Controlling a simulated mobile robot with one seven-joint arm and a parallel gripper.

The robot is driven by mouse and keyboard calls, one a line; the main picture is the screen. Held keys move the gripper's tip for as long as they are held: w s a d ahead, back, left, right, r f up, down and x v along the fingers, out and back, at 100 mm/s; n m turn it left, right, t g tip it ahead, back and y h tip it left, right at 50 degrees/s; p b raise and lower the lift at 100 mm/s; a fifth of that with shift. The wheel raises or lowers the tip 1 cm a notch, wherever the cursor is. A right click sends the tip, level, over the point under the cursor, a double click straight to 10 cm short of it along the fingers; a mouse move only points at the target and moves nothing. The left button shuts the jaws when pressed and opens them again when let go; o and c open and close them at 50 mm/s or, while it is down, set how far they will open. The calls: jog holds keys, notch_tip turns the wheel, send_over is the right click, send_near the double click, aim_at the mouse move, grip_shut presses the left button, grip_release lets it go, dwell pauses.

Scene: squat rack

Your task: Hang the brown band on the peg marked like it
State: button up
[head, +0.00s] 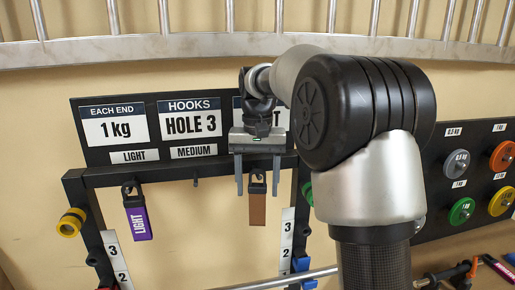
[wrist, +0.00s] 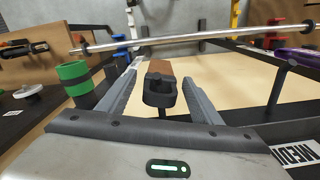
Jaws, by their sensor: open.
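The brown band (head: 257,208) hangs by a black clip at the right end of the rack's top beam in the head view. No marking is readable on it. My gripper (head: 258,188) is open in front of it, one finger on each side. In the wrist view the brown band (wrist: 159,67) and its black clip (wrist: 160,92) sit between the spread fingers (wrist: 160,75), with gaps at both sides. The middle peg (head: 195,181), under the MEDIUM label (head: 194,151), is bare. The label above the brown band is hidden behind my gripper.
A purple band (head: 138,220) marked LIGHT hangs under the LIGHT label (head: 134,156). A barbell (head: 285,279) crosses low in front. Coloured weight plates (head: 461,211) hang on a board at right. In the wrist view a green cylinder (wrist: 74,77) stands left of the fingers.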

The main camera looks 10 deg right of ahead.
notch_tip(320, 180, up, 14)
jog(key=p, duration=0.2)
jog(key=s+r+n+t, duration=0.1)
jog(key=s+r+t, duration=0.1)
jog(key=s, duration=0.6)
jog(key=s+f+n+t, duration=0.1)
jog(key=s+f, duration=0.6)
jog(key=s, duration=0.2)
jog(key=s+f+n+t, duration=0.1)
jog(key=s+f+t, duration=0.1)
jog(key=s+f, duration=0.5)
jog(key=s, duration=0.2)
jog(key=shift+s+t, duration=0.3)
jog(key=shift+s, duration=0.1)
dwell(0.4)
